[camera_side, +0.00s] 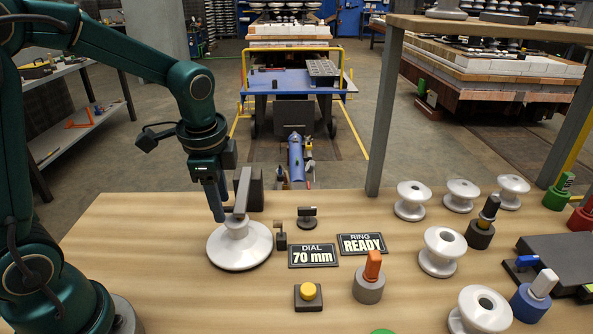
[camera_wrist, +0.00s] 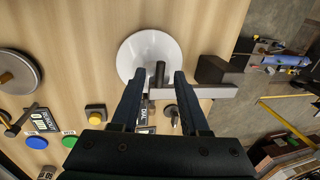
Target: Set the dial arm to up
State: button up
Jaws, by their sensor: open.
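The dial sign (camera_side: 313,256) reads "70 mm". Behind it a dark round base carries a short horizontal bar (camera_side: 307,212), and a small dark post (camera_side: 281,236) stands at its left. I cannot tell which of these is the dial arm. A white disc insulator (camera_side: 240,252) stands left of the sign. A long grey bar (camera_side: 243,190) reaches over the insulator from a dark block. My gripper (camera_side: 222,213) is open and empty above the insulator, left of the grey bar. In the wrist view the open fingers (camera_wrist: 158,76) overlap the insulator (camera_wrist: 145,48), with a dark post between them.
The ring sign (camera_side: 363,244) reads "READY". A yellow button (camera_side: 308,291) and an orange-handled grey piece (camera_side: 370,268) stand in front. Several white insulators, including one (camera_side: 442,251), and coloured-handled pieces fill the right side. A shelf post (camera_side: 384,112) rises behind. The bench's left front is clear.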

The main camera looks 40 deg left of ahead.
grip_shut()
dwell(1.4)
